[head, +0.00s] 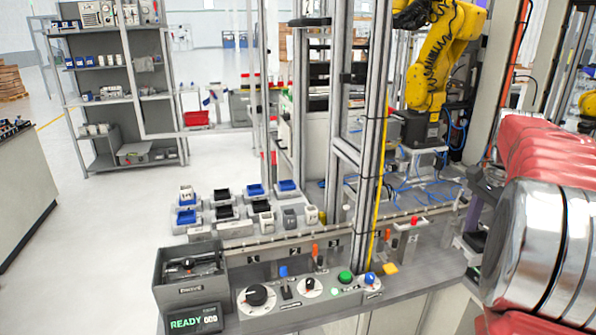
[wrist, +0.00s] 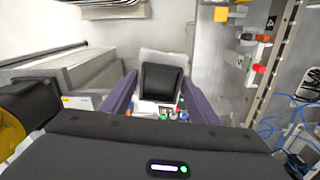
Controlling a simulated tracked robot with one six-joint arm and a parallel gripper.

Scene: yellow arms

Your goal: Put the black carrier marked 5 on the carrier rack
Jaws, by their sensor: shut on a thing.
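My gripper (wrist: 161,90) has its two purple fingers on either side of a pale grey carrier with a black insert (wrist: 162,82) and is shut on it. No number can be read on this carrier. In the head view my gripper (head: 485,192) is at the right edge, partly hidden by my arm. The carrier rack (head: 236,229) appears to be the low grey stand left of the posts in the head view, well to the left of my gripper. It bears several carriers with blue, black, white and grey contents.
Upright metal posts (head: 375,130) stand between my gripper and the rack. A control panel (head: 310,290) with knobs and buttons and a grey bin (head: 190,290) are in front. A yellow robot arm (head: 430,70) stands behind. Open floor (head: 110,230) lies at left.

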